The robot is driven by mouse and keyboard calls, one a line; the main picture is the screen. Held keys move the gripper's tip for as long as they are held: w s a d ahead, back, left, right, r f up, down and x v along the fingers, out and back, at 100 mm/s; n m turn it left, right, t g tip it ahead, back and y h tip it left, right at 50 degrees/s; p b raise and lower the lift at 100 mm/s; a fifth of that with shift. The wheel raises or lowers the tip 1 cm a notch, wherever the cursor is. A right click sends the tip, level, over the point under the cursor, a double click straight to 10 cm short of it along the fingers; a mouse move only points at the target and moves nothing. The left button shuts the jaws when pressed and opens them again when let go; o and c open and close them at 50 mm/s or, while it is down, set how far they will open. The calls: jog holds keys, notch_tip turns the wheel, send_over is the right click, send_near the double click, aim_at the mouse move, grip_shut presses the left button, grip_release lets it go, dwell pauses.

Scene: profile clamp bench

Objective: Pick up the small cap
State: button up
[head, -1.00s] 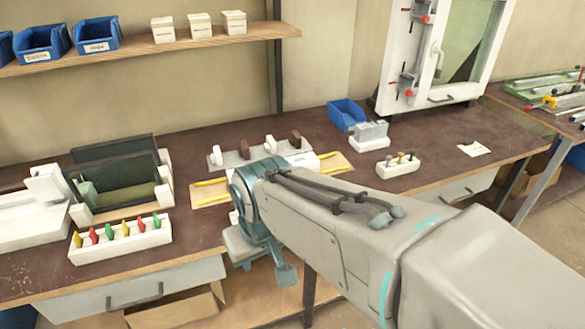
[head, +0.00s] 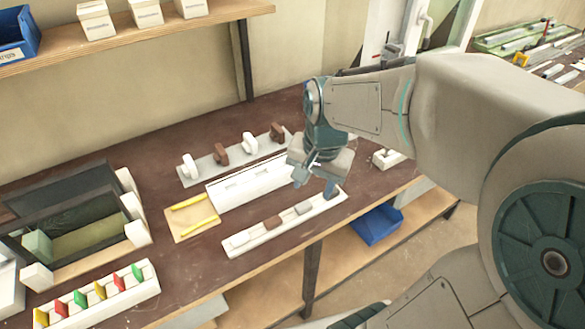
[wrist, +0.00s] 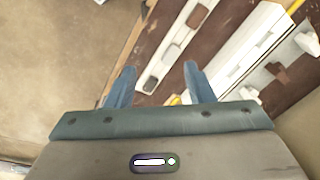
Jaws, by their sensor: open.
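A narrow white tray (head: 255,239) near the bench's front edge holds small caps in a row, including a brown cap (head: 272,222) and a grey cap (head: 303,208). I cannot tell which is the small cap. My gripper (head: 316,182) is open above the tray's right end, pointing down, and hides part of that end. In the wrist view the two blue fingers of my gripper (wrist: 159,70) are apart with nothing held between them. The tray's row runs up from between them, with the grey cap (wrist: 175,52) just above.
A grey rail (head: 208,169) carries white and brown clamps. A white rack (head: 100,295) of coloured pieces is at lower left. A blue bin (head: 377,225) sits below the bench edge.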

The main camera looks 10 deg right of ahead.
jog(key=w+f+m+g+p, duration=0.1)
jog(key=w+m+p, duration=0.1)
jog(key=w+m, duration=0.5)
send_over(304, 205)
jog(key=shift+h, duration=0.3)
notch_tip(304, 205, down, 9)
jog(key=shift+r, duration=0.2)
jog(key=shift+f, duration=2.65)
grip_shut()
